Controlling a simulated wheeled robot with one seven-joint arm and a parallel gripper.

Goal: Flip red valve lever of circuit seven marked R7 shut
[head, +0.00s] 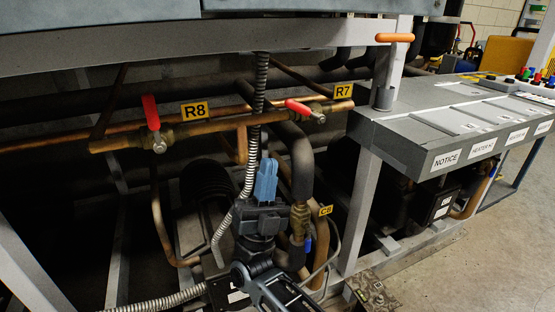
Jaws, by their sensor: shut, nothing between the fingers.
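The red valve lever of R7 (299,106) sits on a brass valve on the copper pipe, right of centre in the head view. It points left from its pivot and lies low, close to the pipe's direction. The yellow R7 label (343,91) is just right of and above it. My gripper (267,172) points upward, below and left of the lever. Its blue fingers are shut and hold nothing. A visible gap in the picture separates the fingertips from the lever.
A second red lever (150,112) stands upright beside the R8 label (194,110). A flexible metal conduit (258,95) runs down just left of the R7 lever. A black insulated hose (300,160) stands right of my gripper. A grey frame post (361,205) is farther right.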

